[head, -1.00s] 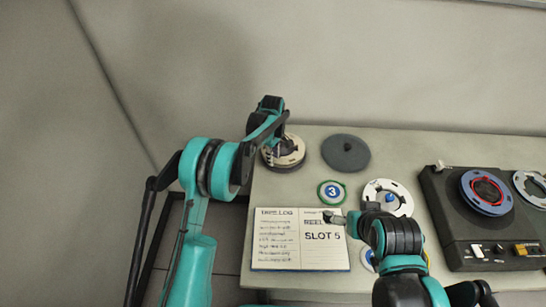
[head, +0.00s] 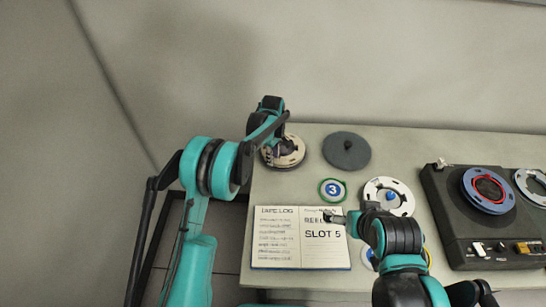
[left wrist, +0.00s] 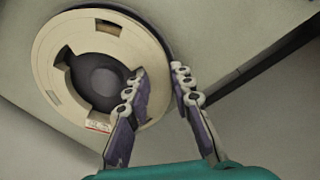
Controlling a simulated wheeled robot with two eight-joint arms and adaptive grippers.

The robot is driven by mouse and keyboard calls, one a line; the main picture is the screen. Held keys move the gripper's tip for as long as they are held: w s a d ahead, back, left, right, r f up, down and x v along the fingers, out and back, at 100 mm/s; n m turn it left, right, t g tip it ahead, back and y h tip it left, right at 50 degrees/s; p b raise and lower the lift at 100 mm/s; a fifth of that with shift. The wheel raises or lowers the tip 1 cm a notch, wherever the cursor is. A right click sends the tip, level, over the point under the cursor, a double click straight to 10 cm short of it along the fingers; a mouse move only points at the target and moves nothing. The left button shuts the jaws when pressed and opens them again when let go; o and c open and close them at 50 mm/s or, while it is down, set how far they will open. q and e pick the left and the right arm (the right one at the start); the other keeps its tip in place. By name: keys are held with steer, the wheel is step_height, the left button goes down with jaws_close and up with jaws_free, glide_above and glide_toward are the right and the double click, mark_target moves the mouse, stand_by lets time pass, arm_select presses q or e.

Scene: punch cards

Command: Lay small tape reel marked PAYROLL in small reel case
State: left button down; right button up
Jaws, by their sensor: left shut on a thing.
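A cream tape reel (head: 292,157) lies at the back left of the table; it also fills the upper left of the left wrist view (left wrist: 52,50). A small red and white label on it is too small to read. My left gripper (head: 276,150) is shut on its rim; in the left wrist view the fingers (left wrist: 158,85) straddle the rim, one over the hub opening and one outside. A dark round edge shows behind the reel; I cannot tell whether it is a case. A dark grey round lid or case (head: 346,151) lies to the right. My right gripper (head: 333,217) hangs over the log book.
An open log book (head: 275,240) reads "SLOT 5". A green-rimmed disc marked 3 (head: 332,191) and a white reel (head: 401,188) lie mid-table. A tape machine (head: 451,221) with a blue-rimmed reel (head: 487,191) stands at the right. The table's left edge is close to the cream reel.

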arm_select(q)
steer(key=shift+f+b, duration=0.5)
steer(key=shift+f, duration=0.1)
stand_by(0.3)
steer(key=c, duration=1.2)
jaws_free()
steer(key=c, duration=0.4)
steer(key=shift+r, duration=0.1)
steer(key=shift+r+p, duration=2.55)
steer(key=shift+r, duration=1.9)
steer(key=shift+r, duration=0.1)
